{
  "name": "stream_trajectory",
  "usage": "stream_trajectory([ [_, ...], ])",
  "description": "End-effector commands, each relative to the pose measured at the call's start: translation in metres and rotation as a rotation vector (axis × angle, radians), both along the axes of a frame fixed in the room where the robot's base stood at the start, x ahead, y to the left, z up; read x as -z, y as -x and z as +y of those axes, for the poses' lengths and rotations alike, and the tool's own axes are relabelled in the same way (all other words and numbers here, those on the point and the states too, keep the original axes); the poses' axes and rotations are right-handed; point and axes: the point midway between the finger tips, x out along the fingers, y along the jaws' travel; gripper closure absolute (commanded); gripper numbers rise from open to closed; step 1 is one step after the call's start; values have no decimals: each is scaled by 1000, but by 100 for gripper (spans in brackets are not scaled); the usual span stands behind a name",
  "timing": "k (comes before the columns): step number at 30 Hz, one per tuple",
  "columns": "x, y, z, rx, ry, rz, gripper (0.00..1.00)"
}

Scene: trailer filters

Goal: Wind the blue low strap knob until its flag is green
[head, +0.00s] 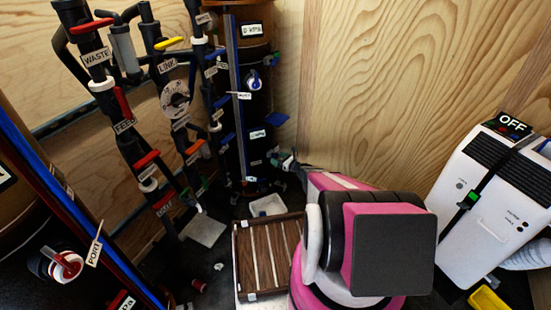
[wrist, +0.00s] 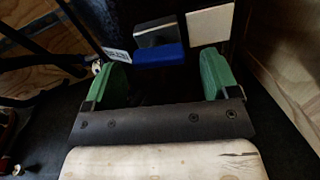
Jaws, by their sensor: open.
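My gripper (wrist: 160,78) is open, its two green fingers wide apart with nothing between the tips. In the wrist view a blue block-like part (wrist: 160,57), perhaps the low strap knob, lies just beyond the gap between the fingers, apart from both.
A slatted wooden crate (head: 268,255) is on the floor beside my arm. A white unit marked OFF (head: 488,195) stands at right. A pale square plate (wrist: 209,24) is beyond the right finger.

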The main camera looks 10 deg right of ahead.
Motion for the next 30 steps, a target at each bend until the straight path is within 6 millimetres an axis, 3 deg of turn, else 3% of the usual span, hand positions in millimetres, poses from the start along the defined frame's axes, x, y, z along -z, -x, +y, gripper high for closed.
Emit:
stream_trajectory([
  [6, 1, -15, 14, 0, 1, 0, 19],
  [16, 0, -17, 16, 0, 1, 0, 19],
  [17, 0, -17, 16, 0, 1, 0, 22],
  [21, 0, -16, 16, 0, 1, 0, 68],
  [30, 0, -17, 16, 0, 17, -15, 68],
])
